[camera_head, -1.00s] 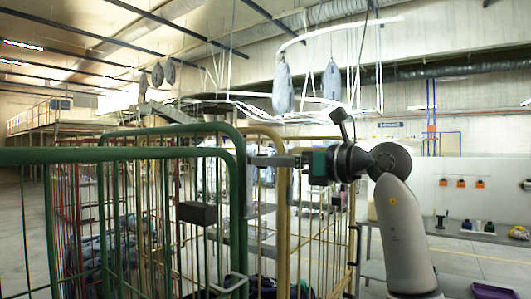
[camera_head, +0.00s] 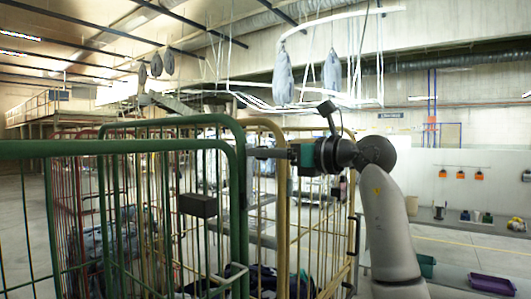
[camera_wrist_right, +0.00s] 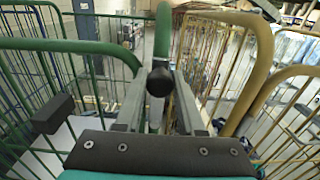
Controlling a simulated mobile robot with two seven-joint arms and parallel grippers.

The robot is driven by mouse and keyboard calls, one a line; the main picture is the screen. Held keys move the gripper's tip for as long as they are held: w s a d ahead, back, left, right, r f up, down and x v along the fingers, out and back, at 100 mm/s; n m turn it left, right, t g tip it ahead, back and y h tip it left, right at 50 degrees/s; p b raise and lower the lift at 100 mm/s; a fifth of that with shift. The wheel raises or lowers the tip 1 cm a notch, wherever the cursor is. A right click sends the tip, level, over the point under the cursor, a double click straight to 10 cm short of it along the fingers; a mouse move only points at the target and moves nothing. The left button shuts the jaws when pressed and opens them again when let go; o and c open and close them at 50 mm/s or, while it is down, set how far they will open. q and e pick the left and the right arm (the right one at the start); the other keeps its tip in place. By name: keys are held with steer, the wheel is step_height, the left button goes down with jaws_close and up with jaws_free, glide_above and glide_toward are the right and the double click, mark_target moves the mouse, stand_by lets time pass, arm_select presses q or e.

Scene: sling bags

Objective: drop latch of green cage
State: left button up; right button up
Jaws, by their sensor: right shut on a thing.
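The green cage (camera_head: 243,180) stands at the left, with its green tube frame and a dark box (camera_head: 198,205) on its bars. My right gripper (camera_head: 256,153) is at the cage's upper right corner, pointing left. In the right wrist view its two grey fingers (camera_wrist_right: 158,108) sit on either side of a dark round-ended piece (camera_wrist_right: 160,82) by the green upright. This piece appears to be the latch, and the gripper is shut on it. The latch's lower part is hidden between the fingers. My left gripper is not in view.
A yellow cage (camera_head: 283,200) stands right beside the green one, close to my right gripper. A red-framed cage (camera_head: 62,205) is behind at left. Grey bags (camera_head: 283,78) hang overhead. Purple (camera_head: 491,284) and green bins are at lower right. Open floor lies at right.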

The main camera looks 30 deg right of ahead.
jaws_close()
stand_by(0.8)
